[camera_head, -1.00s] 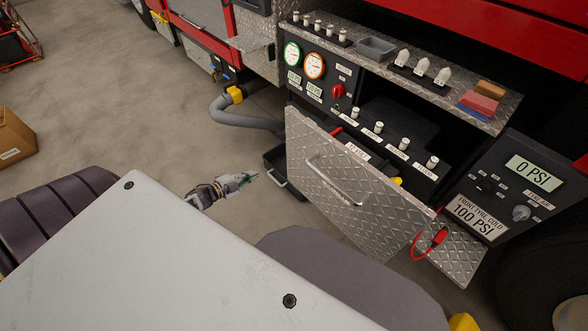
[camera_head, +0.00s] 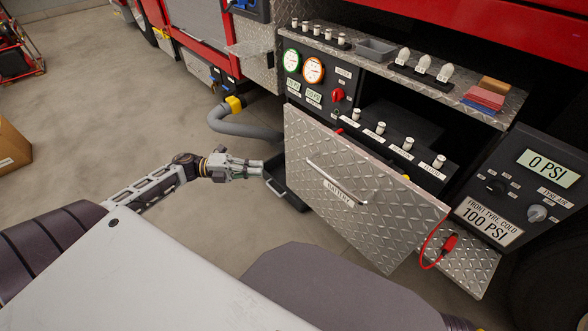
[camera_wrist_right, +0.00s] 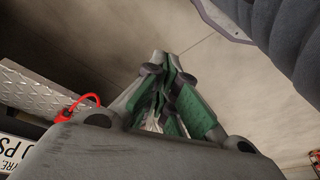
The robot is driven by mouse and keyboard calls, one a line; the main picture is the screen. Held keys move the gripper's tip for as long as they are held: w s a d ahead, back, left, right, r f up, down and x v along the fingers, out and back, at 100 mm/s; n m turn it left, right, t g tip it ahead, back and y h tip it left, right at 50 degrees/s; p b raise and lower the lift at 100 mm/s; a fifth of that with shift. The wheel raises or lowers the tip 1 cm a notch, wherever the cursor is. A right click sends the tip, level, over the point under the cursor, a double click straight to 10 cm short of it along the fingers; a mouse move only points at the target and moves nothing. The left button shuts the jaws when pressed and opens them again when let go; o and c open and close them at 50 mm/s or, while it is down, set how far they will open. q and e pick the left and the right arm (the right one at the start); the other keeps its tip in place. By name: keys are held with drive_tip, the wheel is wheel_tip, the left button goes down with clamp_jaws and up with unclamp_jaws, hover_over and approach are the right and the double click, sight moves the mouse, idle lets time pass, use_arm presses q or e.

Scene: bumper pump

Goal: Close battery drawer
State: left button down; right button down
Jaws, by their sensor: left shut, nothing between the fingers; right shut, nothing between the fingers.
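The battery drawer (camera_head: 365,215) has a diamond-plate front with a bar handle (camera_head: 340,183) and a "BATTERY" label. It stands out from the panel, open, with a gap behind the top edge of its front. My left gripper (camera_head: 258,168) is shut and empty, to the left of the drawer front and apart from it in the picture. My right gripper (camera_wrist_right: 165,68) shows in the right wrist view, shut and empty, over bare floor. It is not visible in the head view. The drawer's inside is mostly hidden by its front.
A black tray (camera_head: 287,194) sits low behind my left gripper. A grey hose (camera_head: 238,125) curves to its left. A red cable (camera_head: 430,250) hangs at the drawer's right, beside the tyre-pressure box (camera_head: 520,195).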

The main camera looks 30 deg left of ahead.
sight(297, 164)
use_arm(q)
drive_tip(key=shift+s+d+r, duration=0.1)
drive_tip(key=shift+s+r, duration=0.05)
use_arm(e)
drive_tip(key=shift+r, duration=0.25)
use_arm(q)
drive_tip(key=shift+d, duration=0.1)
